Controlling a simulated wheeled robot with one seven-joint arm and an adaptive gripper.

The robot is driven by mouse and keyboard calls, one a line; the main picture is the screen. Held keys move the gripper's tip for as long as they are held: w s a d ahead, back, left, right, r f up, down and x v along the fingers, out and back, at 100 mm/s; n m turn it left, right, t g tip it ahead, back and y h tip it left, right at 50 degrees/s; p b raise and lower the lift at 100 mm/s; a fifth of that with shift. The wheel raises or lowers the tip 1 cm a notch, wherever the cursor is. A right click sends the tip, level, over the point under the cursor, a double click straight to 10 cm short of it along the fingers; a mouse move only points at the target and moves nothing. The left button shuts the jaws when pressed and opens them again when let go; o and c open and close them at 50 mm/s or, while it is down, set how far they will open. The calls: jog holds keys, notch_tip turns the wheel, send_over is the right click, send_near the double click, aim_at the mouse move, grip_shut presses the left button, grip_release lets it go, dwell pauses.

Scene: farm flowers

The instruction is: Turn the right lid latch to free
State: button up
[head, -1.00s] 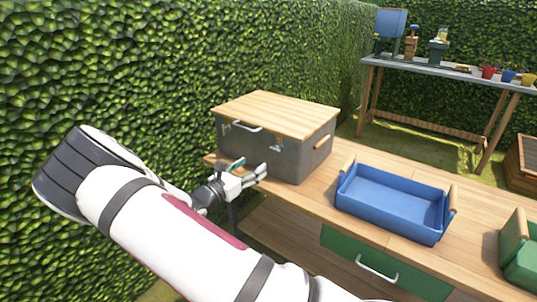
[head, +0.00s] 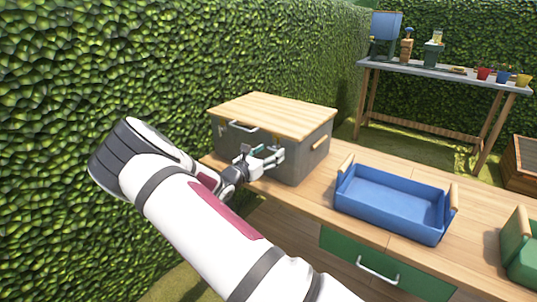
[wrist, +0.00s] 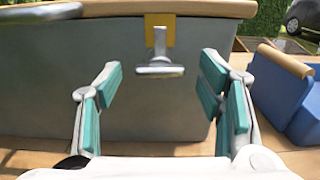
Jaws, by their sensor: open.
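The grey chest (head: 305,155) with a wooden lid (head: 275,115) stands on the bench, its lid down. In the wrist view, the right lid latch (wrist: 159,70) hangs on the front wall below the lid edge, a metal T-shape with a crosswise bar over a yellow plate (wrist: 160,30). My gripper (head: 262,160) is in front of the chest's right front part. In the wrist view my gripper (wrist: 160,98) is open, with one teal-padded finger on each side of the latch and neither touching it. In the head view my gripper hides the latch.
The lid's front handle (head: 243,126) is left of my gripper. A blue tray (head: 390,222) sits on the bench right of the chest, with a green container (head: 520,262) beyond it. A hedge (head: 120,70) rises close on the left.

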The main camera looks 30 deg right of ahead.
jog(key=c, duration=1.1)
jog(key=shift+c, duration=0.2)
jog(key=shift+n+p, duration=0.3)
jog(key=shift+p, duration=0.05)
jog(key=n+p, duration=0.3)
jog(key=shift+r+n, duration=0.1)
jog(key=shift+n, duration=0.2)
jog(key=n+p, duration=0.2)
jog(key=n, duration=0.2)
jog(key=shift+n, duration=0.3)
jog(key=n+p, duration=0.1)
jog(key=n, duration=0.3)
jog(key=shift+f+n, duration=0.2)
jog(key=shift+n, duration=2.3)
